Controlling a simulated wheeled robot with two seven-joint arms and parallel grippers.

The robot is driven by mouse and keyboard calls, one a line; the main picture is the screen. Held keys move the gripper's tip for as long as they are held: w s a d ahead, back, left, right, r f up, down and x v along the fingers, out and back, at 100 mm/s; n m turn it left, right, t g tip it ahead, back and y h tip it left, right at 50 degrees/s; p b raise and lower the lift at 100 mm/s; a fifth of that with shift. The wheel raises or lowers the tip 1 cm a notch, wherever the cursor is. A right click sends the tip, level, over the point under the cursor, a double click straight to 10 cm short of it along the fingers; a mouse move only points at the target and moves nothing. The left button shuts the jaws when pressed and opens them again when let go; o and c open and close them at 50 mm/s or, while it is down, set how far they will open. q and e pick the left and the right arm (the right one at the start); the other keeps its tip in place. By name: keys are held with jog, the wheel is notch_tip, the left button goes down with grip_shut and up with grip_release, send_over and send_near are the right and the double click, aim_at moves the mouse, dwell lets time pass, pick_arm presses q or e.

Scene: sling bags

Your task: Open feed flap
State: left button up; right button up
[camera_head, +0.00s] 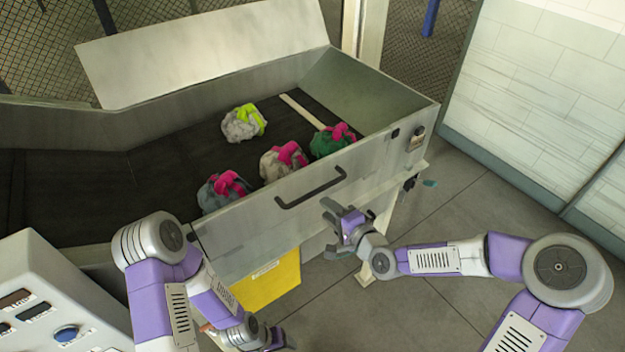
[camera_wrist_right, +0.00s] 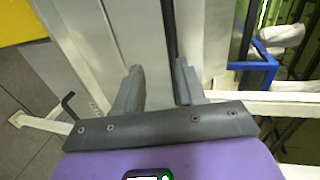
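A pale metal front panel (camera_head: 270,222), which looks like the feed flap, stands upright along the near side of a dark-floored trough. A dark bar handle (camera_head: 311,188) is fixed to it. My right gripper (camera_head: 335,230) is just below and right of the handle, apart from it in the head view. In the right wrist view its two fingers (camera_wrist_right: 158,85) are spread with nothing clearly held, facing pale panels and a dark vertical strip I cannot identify. My left gripper (camera_head: 268,337) is low near the bottom edge, partly hidden by its arm; its fingers are unclear.
Several bundled sling bags (camera_head: 280,160) lie on the trough's dark floor (camera_head: 80,190). A raised pale panel (camera_head: 205,50) stands behind. A yellow panel (camera_head: 272,283) is under the front. A control box (camera_head: 50,300) is at lower left. Grey floor (camera_head: 460,200) is clear at right.

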aim_at(315, 194)
jog(key=shift+w+a+r+t, duration=0.15)
jog(key=shift+w+a+r, duration=0.15)
jog(key=shift+r, duration=0.15)
jog(key=shift+w+a+r+t, duration=0.15)
jog(key=shift+w+r, duration=0.15)
jog(key=shift+r, duration=0.1)
jog(key=x, duration=0.5)
jog(key=shift+w+f+p, duration=0.1)
jog(key=shift+f+p, duration=0.05)
jog(key=shift+p, duration=0.25)
jog(key=shift+w+a+f, duration=0.15)
jog(key=shift+w+a, duration=0.2)
jog(key=shift+w, duration=0.1)
grip_shut()
